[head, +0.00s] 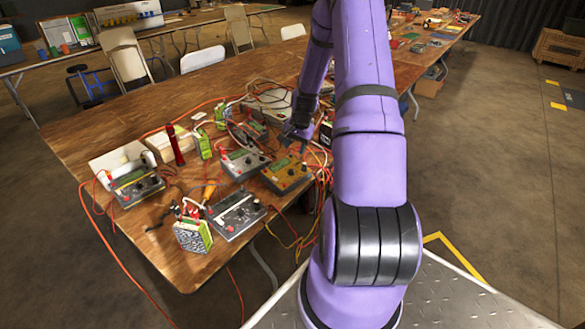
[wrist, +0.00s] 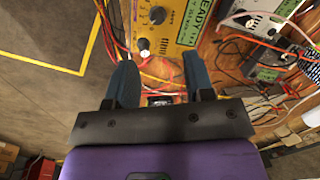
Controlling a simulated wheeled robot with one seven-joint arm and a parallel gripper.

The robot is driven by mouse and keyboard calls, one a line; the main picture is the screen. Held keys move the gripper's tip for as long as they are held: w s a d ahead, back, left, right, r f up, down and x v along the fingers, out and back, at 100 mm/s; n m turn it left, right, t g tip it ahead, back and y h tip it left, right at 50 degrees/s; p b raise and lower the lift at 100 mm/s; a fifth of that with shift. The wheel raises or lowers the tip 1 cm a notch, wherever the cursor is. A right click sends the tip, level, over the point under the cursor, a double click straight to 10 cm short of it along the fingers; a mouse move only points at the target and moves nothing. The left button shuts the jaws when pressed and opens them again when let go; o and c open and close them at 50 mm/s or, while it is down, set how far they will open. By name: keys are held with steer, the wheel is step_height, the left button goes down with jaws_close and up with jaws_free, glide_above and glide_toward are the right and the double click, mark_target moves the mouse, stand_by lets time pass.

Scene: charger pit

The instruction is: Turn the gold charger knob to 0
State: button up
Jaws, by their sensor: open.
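The gold charger (head: 287,174) lies on the wooden table near its right edge in the head view. In the wrist view it fills the top middle (wrist: 180,32), with a yellow-green label on its right side. Its dark round knob (wrist: 158,15) shows near the top edge of the wrist view; its exact setting is too small to read. My gripper (wrist: 159,62) is open and empty, its two blue-grey fingers apart. In the head view my gripper (head: 296,134) is above the table, just beyond the gold charger. The knob lies ahead of the fingertips in the wrist view, not between them.
Grey chargers (head: 244,162), (head: 238,213), (head: 137,186) stand close by. A green-and-black battery (head: 192,235), a red flashlight (head: 175,146) and tangled red, yellow and white cables crowd the table. Bare wood (head: 95,125) shows at the left.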

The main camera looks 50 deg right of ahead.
mark_target(292, 170)
steer(key=f, duration=0.3)
steer(key=w+f, duration=0.1)
steer(key=f, duration=0.7)
steer(key=shift+w+f, duration=0.25)
steer(key=shift+w, duration=0.05)
jaws_close()
